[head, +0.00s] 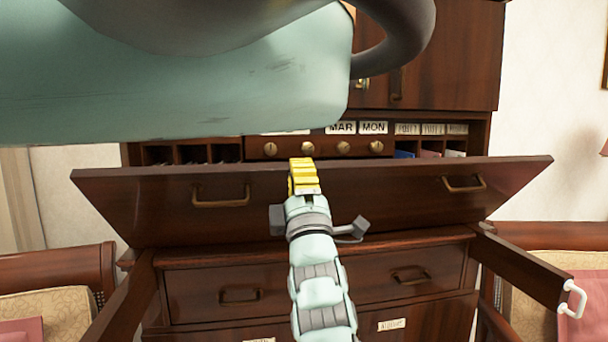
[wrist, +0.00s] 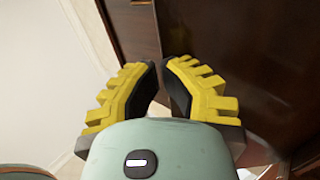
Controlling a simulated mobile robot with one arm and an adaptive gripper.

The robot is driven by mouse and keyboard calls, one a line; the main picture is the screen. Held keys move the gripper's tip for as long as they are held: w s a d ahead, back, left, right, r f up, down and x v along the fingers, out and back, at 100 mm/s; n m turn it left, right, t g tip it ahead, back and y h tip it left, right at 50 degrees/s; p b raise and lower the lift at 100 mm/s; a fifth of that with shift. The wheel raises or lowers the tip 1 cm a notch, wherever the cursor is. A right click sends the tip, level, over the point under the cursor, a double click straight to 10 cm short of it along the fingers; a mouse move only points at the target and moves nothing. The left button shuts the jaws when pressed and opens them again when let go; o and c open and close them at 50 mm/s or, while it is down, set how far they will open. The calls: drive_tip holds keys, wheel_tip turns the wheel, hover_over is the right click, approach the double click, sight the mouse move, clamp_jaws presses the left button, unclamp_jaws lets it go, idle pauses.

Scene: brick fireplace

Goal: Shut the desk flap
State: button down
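The desk flap (head: 400,200) is a wide dark wooden panel with two brass handles, in the middle of the head view. It is tilted, partly raised, with its long upper edge below the pigeonholes. My gripper (head: 303,175), with yellow ribbed fingers, is in front of the flap near the middle, overlapping its upper edge in the picture. Whether it touches the flap cannot be told. In the wrist view the fingertips (wrist: 161,64) come almost together with nothing visible between them. Dark wood (wrist: 230,45), perhaps part of the desk, fills the right side there.
Pigeonholes with small drawers and brass knobs (head: 307,148) sit behind the flap. Below is a drawer (head: 320,286). Wooden support arms stick out, the right one (head: 530,268) with a white handle (head: 573,299). Cushioned chairs stand left (head: 45,290) and right (head: 565,262).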

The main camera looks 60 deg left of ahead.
drive_tip(key=a+r+p, duration=0.1)
drive_tip(key=r+p, duration=0.1)
drive_tip(key=w+a+r+h+p, duration=0.1)
drive_tip(key=r+p, duration=0.1)
drive_tip(key=a+r+g+h+p, duration=0.1)
drive_tip(key=a+p, duration=0.1)
drive_tip(key=shift+w+a+r, duration=0.1)
drive_tip(key=shift+w+r, duration=0.25)
drive_tip(key=shift+r, duration=0.05)
drive_tip(key=w+a+r+g+h+p, duration=0.1)
drive_tip(key=w+a+h+p, duration=0.3)
drive_tip(key=a+p, duration=0.5)
drive_tip(key=shift+a+r+g+p, duration=0.3)
drive_tip(key=shift+r+g+p, duration=0.1)
drive_tip(key=shift+r+p, duration=0.55)
drive_tip(key=shift+f, duration=0.1)
